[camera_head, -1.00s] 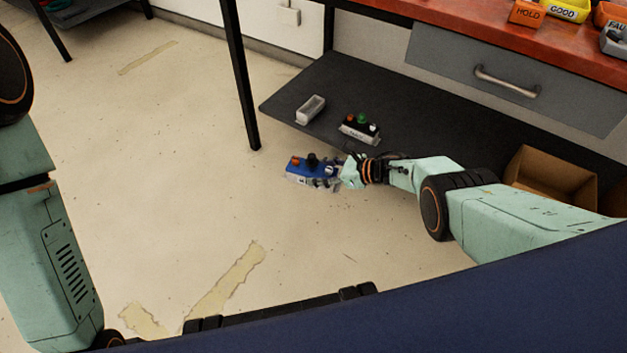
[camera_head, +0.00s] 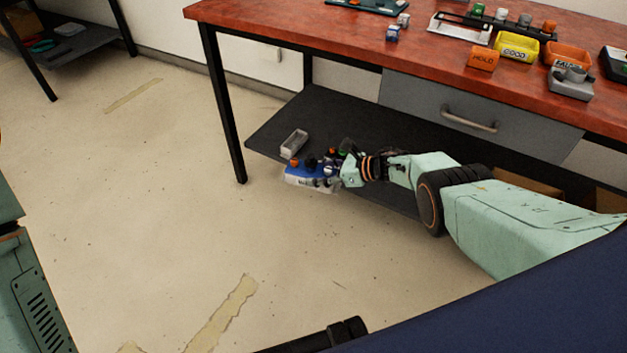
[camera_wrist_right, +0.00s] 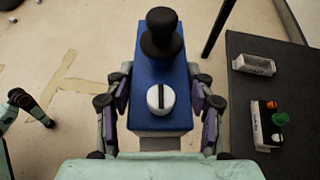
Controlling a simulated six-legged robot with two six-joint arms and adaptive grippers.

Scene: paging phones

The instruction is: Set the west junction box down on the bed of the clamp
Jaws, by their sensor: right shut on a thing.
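My right gripper (camera_head: 335,175) is shut on a blue and white junction box (camera_head: 310,178) with orange, black and white knobs. The box is in the air in front of the low shelf, clear of the bench top. In the right wrist view the two fingers of the gripper (camera_wrist_right: 160,108) press on the sides of the blue box (camera_wrist_right: 150,70), with a black knob and a white knob between or ahead of them. Its label is too small to read. I cannot make out the clamp for certain.
The red bench top (camera_head: 350,40) carries a yellow GOOD bin (camera_head: 517,47), an orange HOLD block (camera_head: 482,58) and a grey fixture (camera_head: 571,82). The dark shelf (camera_head: 270,130) below holds a small grey tray (camera_head: 294,143) and another knobbed box (camera_wrist_right: 267,125). Open floor lies left.

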